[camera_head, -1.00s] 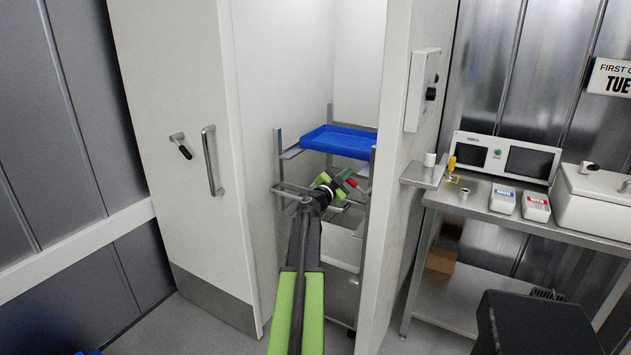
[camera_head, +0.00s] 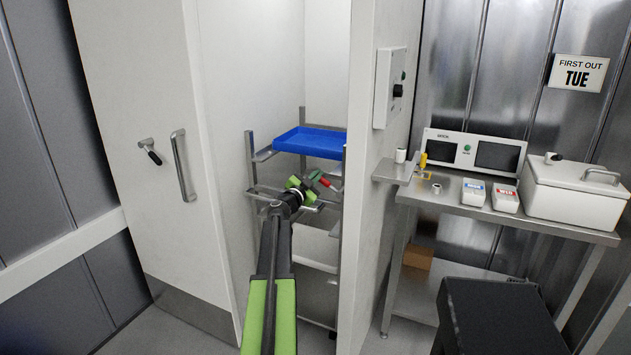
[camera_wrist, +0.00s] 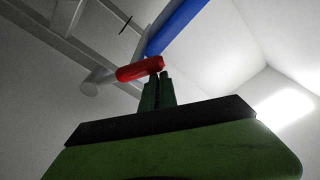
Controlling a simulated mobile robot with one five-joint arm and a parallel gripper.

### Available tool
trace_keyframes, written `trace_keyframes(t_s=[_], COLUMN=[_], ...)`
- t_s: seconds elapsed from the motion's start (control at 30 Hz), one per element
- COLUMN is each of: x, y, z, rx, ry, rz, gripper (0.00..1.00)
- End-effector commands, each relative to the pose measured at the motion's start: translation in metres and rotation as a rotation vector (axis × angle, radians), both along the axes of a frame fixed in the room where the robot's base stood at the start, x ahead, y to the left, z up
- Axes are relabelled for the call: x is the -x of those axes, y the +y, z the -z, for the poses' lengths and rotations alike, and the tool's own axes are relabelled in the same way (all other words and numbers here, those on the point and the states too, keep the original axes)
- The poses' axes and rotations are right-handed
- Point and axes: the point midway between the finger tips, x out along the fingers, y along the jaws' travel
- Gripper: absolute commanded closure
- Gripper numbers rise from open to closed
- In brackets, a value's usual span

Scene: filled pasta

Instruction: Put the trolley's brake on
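The metal trolley (camera_head: 249,150) stands inside the open white cabinet, with a blue tray (camera_head: 310,142) on its top tier. A short red lever (camera_wrist: 140,69), which looks like the brake lever, is at the trolley's frame. It shows as a small red spot in the head view (camera_head: 325,182). My gripper (camera_wrist: 158,76) reaches into the cabinet below the tray. Its two green fingers are close together, their tips at the right end of the red lever, touching it or very near. I see nothing held between them. The trolley's lower part is partly hidden by my arm.
The cabinet's open door (camera_head: 155,230) stands at the left and its wall (camera_head: 366,200) at the right, leaving a narrow opening. A steel bench (camera_head: 530,220) with devices and a white lidded box (camera_head: 580,190) is at the right. A dark bin (camera_head: 500,315) stands in front of it.

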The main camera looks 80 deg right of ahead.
Motion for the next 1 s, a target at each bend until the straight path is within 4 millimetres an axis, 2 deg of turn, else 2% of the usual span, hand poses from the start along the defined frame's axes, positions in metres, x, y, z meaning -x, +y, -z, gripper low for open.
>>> trace_keyframes(t_s=[0.13, 0.27, 0.6, 0.7, 1.0], x=[-0.004, -0.007, -0.021, -0.027, -0.030], y=[0.001, 0.013, 0.081, 0.095, 0.100], z=[0.002, 0.004, 0.009, 0.009, 0.009], rx=[-0.002, -0.002, 0.002, 0.003, 0.004], ry=[-0.005, -0.006, -0.003, -0.003, -0.002], rz=[-0.011, -0.012, -0.008, -0.009, -0.008], gripper=[1.00, 1.00, 1.00, 1.00, 1.00])
